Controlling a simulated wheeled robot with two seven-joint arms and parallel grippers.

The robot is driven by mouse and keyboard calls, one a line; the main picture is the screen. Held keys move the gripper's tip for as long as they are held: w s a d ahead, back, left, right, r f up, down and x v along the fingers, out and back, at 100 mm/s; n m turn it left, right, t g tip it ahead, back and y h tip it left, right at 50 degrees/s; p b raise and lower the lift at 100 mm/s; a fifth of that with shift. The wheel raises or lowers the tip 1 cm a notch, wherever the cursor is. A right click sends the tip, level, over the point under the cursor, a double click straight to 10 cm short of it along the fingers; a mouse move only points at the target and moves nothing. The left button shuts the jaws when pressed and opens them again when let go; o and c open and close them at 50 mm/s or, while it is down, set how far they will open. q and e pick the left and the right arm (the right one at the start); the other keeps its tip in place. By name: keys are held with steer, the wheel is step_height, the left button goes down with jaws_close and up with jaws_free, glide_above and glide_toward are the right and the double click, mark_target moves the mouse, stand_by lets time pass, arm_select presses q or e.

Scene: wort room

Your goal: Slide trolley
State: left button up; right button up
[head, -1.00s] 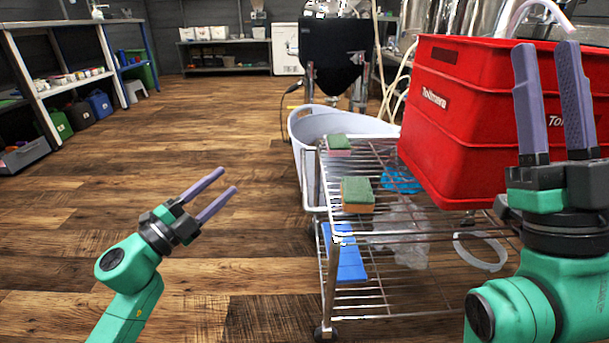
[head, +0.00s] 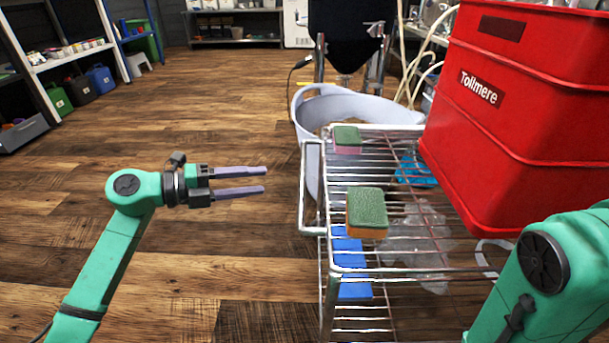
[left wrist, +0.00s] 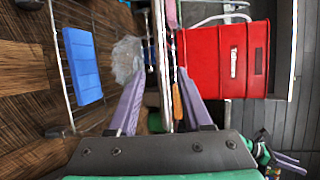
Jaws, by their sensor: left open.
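The trolley (head: 350,272) is a metal wire rack with an upper and a lower shelf, right of centre in the head view. An upright handle (head: 311,190) stands at its left end. My left gripper (head: 266,180) is open and empty, pointing right at the handle with a gap between them. In the left wrist view its fingers (left wrist: 163,105) spread toward the trolley's end, with the upper shelf edge-on between them. My right arm comes in at the lower right of the head view; its gripper is outside the frame.
Two sponges (head: 367,208) and a red crate (head: 490,140) sit on the upper shelf. A blue item (head: 352,290) and a clear plastic bag (head: 420,235) are lower down. A pale tub (head: 345,105) stands behind the trolley. The wooden floor to the left is clear.

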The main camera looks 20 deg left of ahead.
mark_target(302, 174)
arm_select(q)
steer(key=b+x, duration=0.3)
steer(key=x, duration=0.8)
steer(key=shift+w+d+f, duration=0.1)
steer(key=shift+w+f, duration=0.05)
jaws_close()
stand_by(0.8)
